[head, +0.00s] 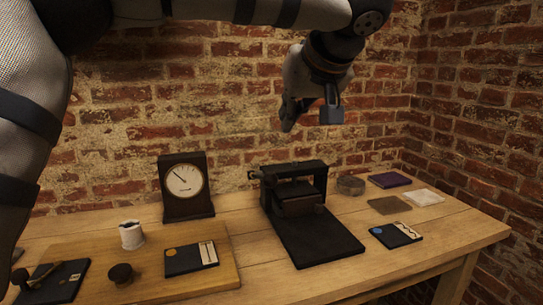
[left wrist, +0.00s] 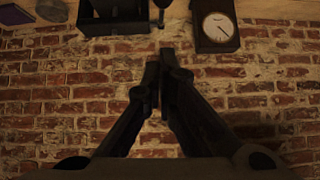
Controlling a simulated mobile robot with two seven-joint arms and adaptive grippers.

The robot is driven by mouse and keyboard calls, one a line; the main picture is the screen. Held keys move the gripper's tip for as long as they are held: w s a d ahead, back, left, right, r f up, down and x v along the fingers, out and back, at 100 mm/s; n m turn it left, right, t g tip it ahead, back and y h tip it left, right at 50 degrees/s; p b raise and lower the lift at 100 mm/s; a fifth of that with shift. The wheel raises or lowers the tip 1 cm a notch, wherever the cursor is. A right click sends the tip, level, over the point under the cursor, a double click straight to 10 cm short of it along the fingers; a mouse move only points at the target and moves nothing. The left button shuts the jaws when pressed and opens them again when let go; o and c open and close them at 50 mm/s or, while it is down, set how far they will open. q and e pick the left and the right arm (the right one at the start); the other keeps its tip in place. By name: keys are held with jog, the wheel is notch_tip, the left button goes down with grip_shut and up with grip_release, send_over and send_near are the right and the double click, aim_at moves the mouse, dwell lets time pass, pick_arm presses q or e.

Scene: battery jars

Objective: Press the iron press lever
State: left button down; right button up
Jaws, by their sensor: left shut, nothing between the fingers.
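The black iron press (head: 318,243) stands on the wooden table, with an upright frame at the back and a flat dark plate reaching forward. A small dark piece, perhaps its lever (head: 254,175), sticks out at the frame's left side. In the left wrist view the press frame (left wrist: 112,10) shows at the top edge, with a thin dark piece, perhaps the lever (left wrist: 162,8), beside it. My left gripper (head: 287,122) is shut and empty, high above the press and apart from it. Its fingers meet in the left wrist view (left wrist: 158,60). My right gripper is out of view.
A dark clock (head: 187,210) stands left of the press. A wooden board (head: 205,278) holds a white jar (head: 132,235) and a card (head: 191,258). Another card (head: 396,235) and several flat pieces lie to the right. A brick wall is close behind.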

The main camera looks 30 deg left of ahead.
pick_arm(q)
jog(key=x, duration=1)
jog(key=shift+a+f, duration=0.1)
jog(key=shift+f, duration=0.2)
notch_tip(320, 180, down, 2)
jog(key=shift+f, duration=0.65)
